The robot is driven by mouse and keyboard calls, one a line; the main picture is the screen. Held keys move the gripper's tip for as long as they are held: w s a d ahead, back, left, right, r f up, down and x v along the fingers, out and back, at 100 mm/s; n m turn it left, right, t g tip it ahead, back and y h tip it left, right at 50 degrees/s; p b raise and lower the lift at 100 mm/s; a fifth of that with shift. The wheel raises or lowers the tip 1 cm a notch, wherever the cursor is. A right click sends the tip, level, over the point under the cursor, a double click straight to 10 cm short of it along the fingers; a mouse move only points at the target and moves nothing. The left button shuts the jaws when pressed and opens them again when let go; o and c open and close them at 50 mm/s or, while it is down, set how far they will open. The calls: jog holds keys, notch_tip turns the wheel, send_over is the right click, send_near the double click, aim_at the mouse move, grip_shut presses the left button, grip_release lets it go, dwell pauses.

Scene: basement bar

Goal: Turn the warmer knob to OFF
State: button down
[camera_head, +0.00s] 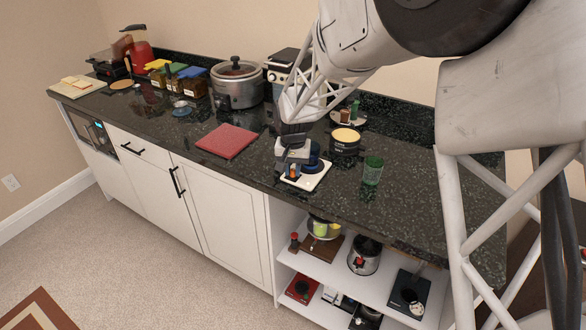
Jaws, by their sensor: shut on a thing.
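A small white appliance, which looks like the warmer (318,180), sits on the dark counter with a dark blue round part (314,160) on top. My gripper (293,168) points down over its left side, beside the blue part. The fingers are shut at a small blue and orange piece that seems to be the warmer knob (294,172). The knob is mostly hidden by my gripper, and its setting and any OFF mark are too small to read.
A black cup (345,141) and a green glass (373,170) stand close on the right. A red board (227,141) lies to the left, and a silver cooker (237,85) stands behind. The counter's front edge is near, with open shelves (340,275) below.

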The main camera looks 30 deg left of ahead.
aim_at(293, 170)
jog(key=shift+n, duration=0.5)
jog(key=c, duration=1)
grip_release()
jog(key=shift+r, duration=3.9)
